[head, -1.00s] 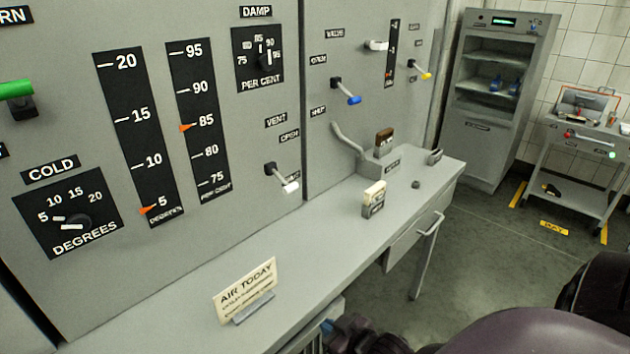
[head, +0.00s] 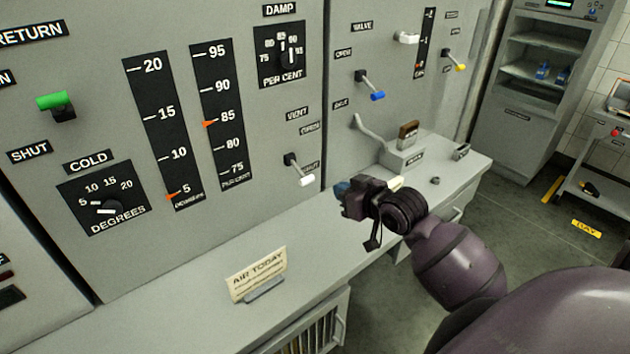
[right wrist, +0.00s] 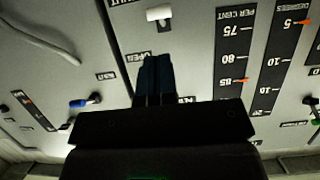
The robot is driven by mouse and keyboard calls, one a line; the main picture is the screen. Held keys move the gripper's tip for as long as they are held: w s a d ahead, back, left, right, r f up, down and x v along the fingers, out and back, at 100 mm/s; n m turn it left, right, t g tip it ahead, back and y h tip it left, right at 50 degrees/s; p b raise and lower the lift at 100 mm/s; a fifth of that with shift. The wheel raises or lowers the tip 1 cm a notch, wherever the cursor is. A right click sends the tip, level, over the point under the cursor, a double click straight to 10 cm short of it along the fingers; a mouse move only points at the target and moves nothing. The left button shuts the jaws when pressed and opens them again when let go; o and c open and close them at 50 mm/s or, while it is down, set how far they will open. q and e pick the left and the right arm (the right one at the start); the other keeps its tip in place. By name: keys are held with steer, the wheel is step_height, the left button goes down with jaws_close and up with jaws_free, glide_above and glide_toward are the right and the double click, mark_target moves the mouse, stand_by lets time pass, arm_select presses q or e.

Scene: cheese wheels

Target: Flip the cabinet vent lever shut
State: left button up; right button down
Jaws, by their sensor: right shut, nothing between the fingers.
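The vent lever (head: 299,172) is on the grey cabinet front, below the VENT label (head: 297,114). It has a dark pivot and a pale rod with a white tip, pointing out and down to the right. The OPEN label (head: 309,128) is above it and the SHUT label (head: 311,168) is close beside it. My right gripper (head: 343,194) is shut and empty, right of and slightly below the lever tip, apart from it. In the right wrist view, picture upside down, the white tip (right wrist: 158,13) shows beyond the shut blue-grey fingers (right wrist: 157,62). My left gripper is out of view.
The cabinet shelf (head: 215,285) runs below, bearing an AIR TODAY card (head: 257,273) and a brown-topped block (head: 408,132). A blue-tipped lever (head: 371,88), a yellow-tipped lever (head: 455,60) and a green-handled lever (head: 63,104) stick out nearby. A curved grey handle (head: 372,135) is right of the vent lever.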

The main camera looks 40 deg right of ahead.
mark_target(309, 182)
steer(key=p+x, duration=0.1)
steer(key=x, duration=1)
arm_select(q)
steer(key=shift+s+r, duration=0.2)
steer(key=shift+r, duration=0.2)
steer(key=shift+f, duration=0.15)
arm_select(e)
steer(key=shift+f, duration=0.1)
arm_select(q)
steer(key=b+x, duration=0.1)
steer(key=b, duration=0.2)
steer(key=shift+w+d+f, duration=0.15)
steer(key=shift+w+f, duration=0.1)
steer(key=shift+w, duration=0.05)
arm_select(e)
steer(key=shift+w+f+t, duration=0.15)
steer(key=shift+f+t, duration=0.65)
steer(key=shift+t, duration=0.2)
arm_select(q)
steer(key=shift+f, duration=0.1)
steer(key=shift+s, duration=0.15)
